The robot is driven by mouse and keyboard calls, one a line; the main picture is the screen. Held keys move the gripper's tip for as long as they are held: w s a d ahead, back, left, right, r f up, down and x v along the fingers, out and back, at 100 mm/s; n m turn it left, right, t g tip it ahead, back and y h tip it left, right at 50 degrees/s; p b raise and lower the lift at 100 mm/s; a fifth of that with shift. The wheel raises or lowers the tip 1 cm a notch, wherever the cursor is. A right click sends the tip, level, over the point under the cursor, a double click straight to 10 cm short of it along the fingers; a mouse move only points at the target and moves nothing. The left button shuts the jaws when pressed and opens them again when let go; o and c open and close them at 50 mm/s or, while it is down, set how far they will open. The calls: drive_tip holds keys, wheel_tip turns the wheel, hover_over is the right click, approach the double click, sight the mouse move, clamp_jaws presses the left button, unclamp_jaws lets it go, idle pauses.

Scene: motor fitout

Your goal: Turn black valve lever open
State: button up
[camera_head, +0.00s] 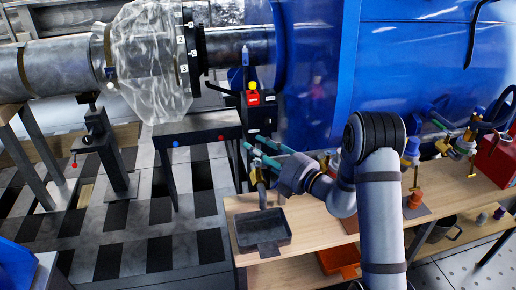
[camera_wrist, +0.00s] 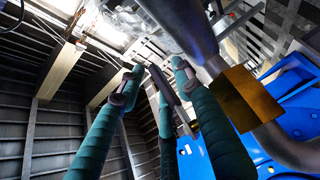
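My gripper (camera_head: 250,152) has teal fingers and is at the left end of the wooden bench, above a dark tray. In the wrist view its fingertips (camera_wrist: 156,68) stand apart with a gap between them. A black bar, which looks like the valve lever (camera_wrist: 164,86), shows between the fingers; I cannot tell whether either finger touches it. A brass block (camera_wrist: 245,95), apparently the valve body, sits on a grey pipe right of the fingers. In the head view a brass part (camera_head: 262,180) shows just below my gripper; the lever is not clear there.
The dark tray (camera_head: 243,234) lies on the bench (camera_head: 300,242). A large blue motor housing (camera_head: 430,60) stands behind. A black box with red and yellow buttons (camera_head: 258,105) is close behind my gripper. Other valves (camera_head: 412,150) and a red box (camera_head: 497,160) are at right.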

drive_tip(key=c, duration=0.3)
clamp_jaws()
idle(0.6)
